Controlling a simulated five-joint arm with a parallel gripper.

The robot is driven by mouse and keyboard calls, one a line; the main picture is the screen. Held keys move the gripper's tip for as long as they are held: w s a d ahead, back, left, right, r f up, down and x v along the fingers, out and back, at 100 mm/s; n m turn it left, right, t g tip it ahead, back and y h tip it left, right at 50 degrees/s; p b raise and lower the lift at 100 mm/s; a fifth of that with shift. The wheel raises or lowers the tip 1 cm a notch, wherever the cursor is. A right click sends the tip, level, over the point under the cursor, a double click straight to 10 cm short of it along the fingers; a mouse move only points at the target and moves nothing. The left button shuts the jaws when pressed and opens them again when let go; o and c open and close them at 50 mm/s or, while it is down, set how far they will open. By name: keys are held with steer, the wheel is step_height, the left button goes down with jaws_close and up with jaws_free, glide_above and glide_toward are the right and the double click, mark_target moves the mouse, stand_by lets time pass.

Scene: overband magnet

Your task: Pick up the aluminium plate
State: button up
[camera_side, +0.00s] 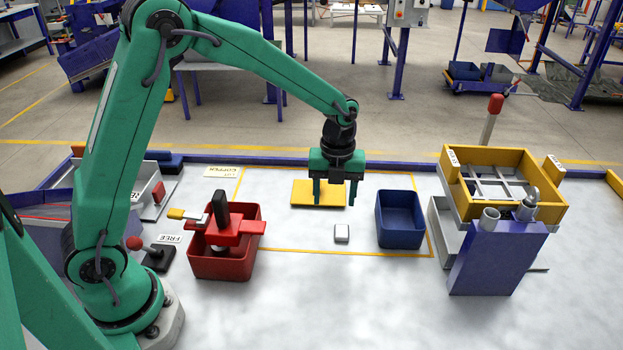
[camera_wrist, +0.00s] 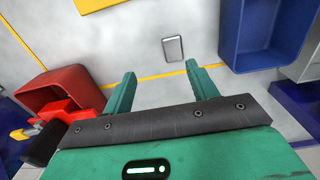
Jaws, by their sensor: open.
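A small silver-grey plate (camera_side: 341,234), which looks like the aluminium plate, lies flat on the white table between the red bin and the blue bin. It also shows in the wrist view (camera_wrist: 173,48), just beyond my fingertips and slightly right of their middle. My gripper (camera_side: 335,197) is open and empty, pointing down above the table. In the wrist view, its two fingers (camera_wrist: 161,76) are spread apart and do not touch the plate. Nothing hides the plate in either view.
A red bin (camera_side: 222,269) with a red device over it stands left of the plate. A blue bin (camera_side: 402,237) stands close on its right. A yellow pad (camera_side: 303,195) lies behind. A yellow-framed machine (camera_side: 465,208) stands far right. The table in front is clear.

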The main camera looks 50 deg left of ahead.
mark_target(342, 231)
steer(key=shift+w+d+f, duration=0.2)
steer(key=shift+d, duration=0.35)
steer(key=shift+w+d+f, duration=0.2)
steer(key=shift+d, duration=0.3)
steer(key=shift+w+f, duration=0.1)
steer(key=shift+f, duration=3.85)
steer(key=c, duration=1.1)
